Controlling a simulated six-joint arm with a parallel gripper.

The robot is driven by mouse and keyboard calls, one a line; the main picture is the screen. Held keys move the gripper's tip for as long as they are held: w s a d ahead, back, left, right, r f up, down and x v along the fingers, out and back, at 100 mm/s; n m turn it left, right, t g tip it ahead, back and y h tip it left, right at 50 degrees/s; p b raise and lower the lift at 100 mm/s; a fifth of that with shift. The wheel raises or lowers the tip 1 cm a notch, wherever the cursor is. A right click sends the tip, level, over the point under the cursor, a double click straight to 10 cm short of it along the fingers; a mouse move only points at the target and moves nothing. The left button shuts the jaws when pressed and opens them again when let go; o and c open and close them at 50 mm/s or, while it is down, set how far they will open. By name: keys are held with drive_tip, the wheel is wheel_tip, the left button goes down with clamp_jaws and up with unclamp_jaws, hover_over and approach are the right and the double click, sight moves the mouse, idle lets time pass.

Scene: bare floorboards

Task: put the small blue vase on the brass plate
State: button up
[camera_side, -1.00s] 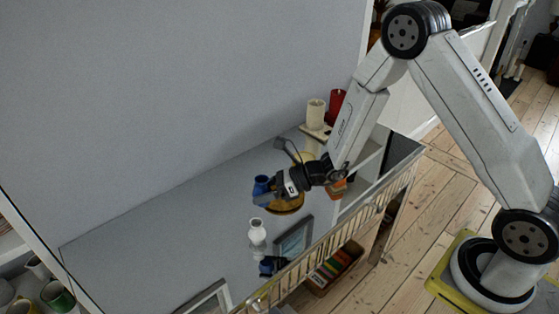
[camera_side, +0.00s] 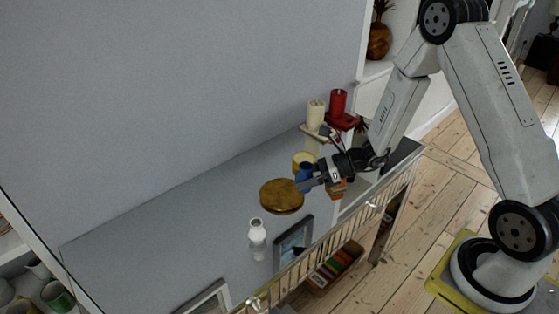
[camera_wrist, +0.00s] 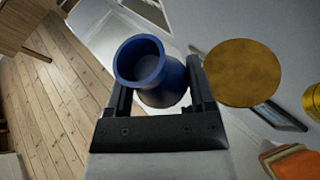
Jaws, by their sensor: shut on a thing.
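The small blue vase (camera_wrist: 140,62) is between the two fingers of my gripper (camera_wrist: 158,90) in the wrist view, its open mouth towards the camera. My gripper is shut on it. In the side view the blue vase (camera_side: 304,173) shows partly behind my gripper (camera_side: 308,183), which hides some of it. The round brass plate (camera_side: 282,196) lies on the grey surface, bare, just left of my gripper. In the wrist view the plate (camera_wrist: 243,72) is to the right of the vase, apart from it.
A white vase (camera_side: 257,231) and a picture frame (camera_side: 293,242) stand in front of the plate. A yellow pot (camera_side: 303,159) is close behind the blue vase. A railing (camera_side: 335,240) runs along the front edge.

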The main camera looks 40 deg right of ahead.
drive_tip(key=s+d, duration=0.2)
drive_tip(key=d, duration=0.1)
drive_tip(key=shift+r, duration=0.2)
hover_over(283, 194)
drive_tip(key=f, duration=0.5)
drive_tip(key=s+f, duration=0.1)
drive_tip(key=f, duration=0.2)
drive_tip(key=shift+f, duration=0.35)
drive_tip(key=shift+w+f, duration=0.35)
drive_tip(key=shift+w+f, duration=0.3)
drive_tip(key=shift+f, duration=1.5)
